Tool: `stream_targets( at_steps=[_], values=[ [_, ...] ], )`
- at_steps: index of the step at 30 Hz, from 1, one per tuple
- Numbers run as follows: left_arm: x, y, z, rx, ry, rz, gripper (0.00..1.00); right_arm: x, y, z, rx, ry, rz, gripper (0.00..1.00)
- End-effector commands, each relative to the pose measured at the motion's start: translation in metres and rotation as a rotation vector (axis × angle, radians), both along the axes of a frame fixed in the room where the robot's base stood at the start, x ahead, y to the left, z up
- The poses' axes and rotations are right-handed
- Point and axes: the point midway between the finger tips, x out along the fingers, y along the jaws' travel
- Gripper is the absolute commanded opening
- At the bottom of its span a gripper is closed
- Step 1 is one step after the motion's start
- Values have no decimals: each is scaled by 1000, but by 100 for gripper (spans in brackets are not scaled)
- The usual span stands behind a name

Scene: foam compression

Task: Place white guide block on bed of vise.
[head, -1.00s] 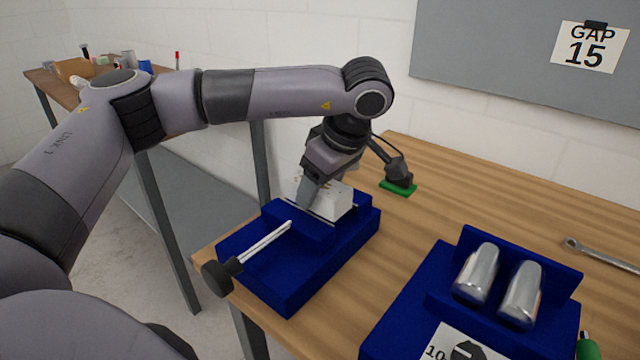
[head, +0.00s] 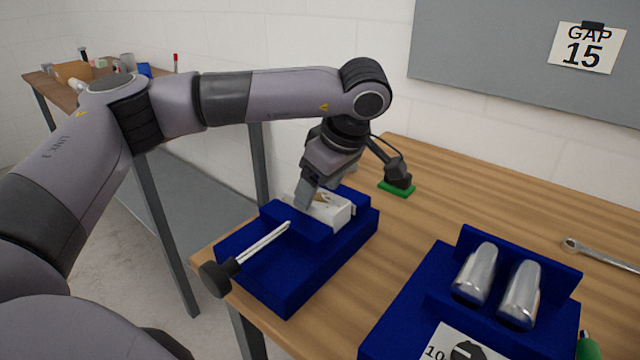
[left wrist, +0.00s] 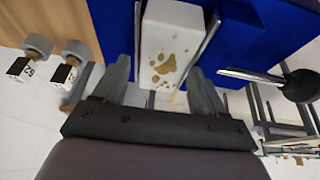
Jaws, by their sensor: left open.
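The white guide block (head: 337,211), with brown spots on its top, sits low in the blue vise (head: 300,268), between its jaws. My left gripper (head: 310,202) is just above the block, pointing down at it. In the left wrist view the block (left wrist: 168,30) lies ahead of and between the two spread fingertips of the left gripper (left wrist: 160,72), and a gap shows beside each finger. Thin metal jaw faces flank the block. The block's underside is hidden, so its contact with the bed cannot be seen. My right gripper is not in view.
The vise's screw handle (head: 218,278) sticks out at the front left. A second blue fixture (head: 420,293) holding two metal cylinders (head: 497,283) stands to the right. A green-based item (head: 397,188) is behind the vise, and a wrench (head: 600,255) lies far right. Bare wood lies between.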

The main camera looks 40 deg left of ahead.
Motion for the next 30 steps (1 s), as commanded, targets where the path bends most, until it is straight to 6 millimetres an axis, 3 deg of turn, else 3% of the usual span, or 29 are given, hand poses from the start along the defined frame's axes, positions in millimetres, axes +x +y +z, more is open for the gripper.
stream_targets(
  at_steps=[1, 5, 13, 18, 24, 30],
  values=[
    [-6, -2, -8, -1, 34, -6, 85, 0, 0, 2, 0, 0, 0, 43],
    [-5, -6, 7, 0, 32, -6, 85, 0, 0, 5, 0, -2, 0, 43],
    [-6, -29, 71, 1, 23, -5, 85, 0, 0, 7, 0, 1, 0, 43],
    [-7, -39, 98, 2, 23, -1, 85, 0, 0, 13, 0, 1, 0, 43],
    [-7, -45, 112, 2, 24, -1, 85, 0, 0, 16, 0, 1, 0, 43],
    [-7, -46, 114, 0, 25, 0, 85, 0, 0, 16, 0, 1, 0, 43]
  ],
)
